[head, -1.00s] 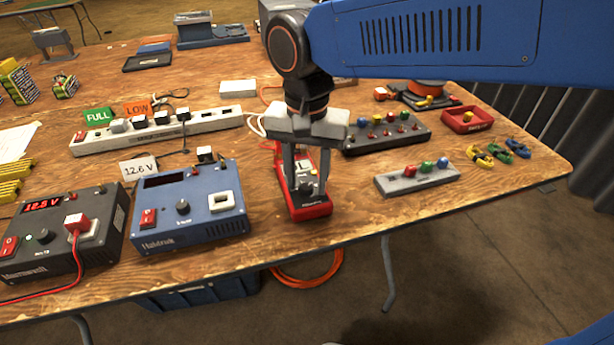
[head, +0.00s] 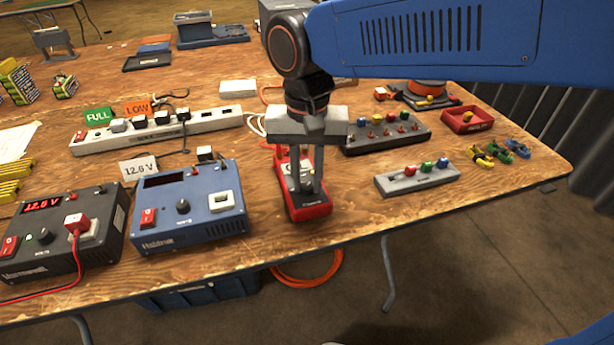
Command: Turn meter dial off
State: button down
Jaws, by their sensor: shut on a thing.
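The red meter (head: 309,210) lies on the wooden table near its front edge, with a pale label or screen on its face. My gripper (head: 307,188) points straight down over the meter, its two grey fingers reaching to the meter's face. The fingers are shut on the meter dial, which is mostly hidden between and behind them. Which mark the dial points at cannot be seen.
A blue charger box (head: 190,210) stands close to the left of the meter, a black charger (head: 65,240) farther left. A grey block with coloured knobs (head: 416,179) and a black switch panel (head: 386,134) are to the right. A power strip (head: 160,130) lies behind.

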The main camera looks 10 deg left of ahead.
aim_at(307, 186)
jog(key=n, duration=1.2)
jog(key=shift+n, duration=0.4)
jog(key=n, duration=0.4)
jog(key=shift+n, duration=0.3)
jog(key=n, duration=0.4)
jog(key=shift+n, duration=0.3)
jog(key=c, duration=1.6)
grip_release()
jog(key=shift+o, duration=0.2)
notch_tip(307, 186, up, 17)
jog(key=shift+r, duration=0.2)
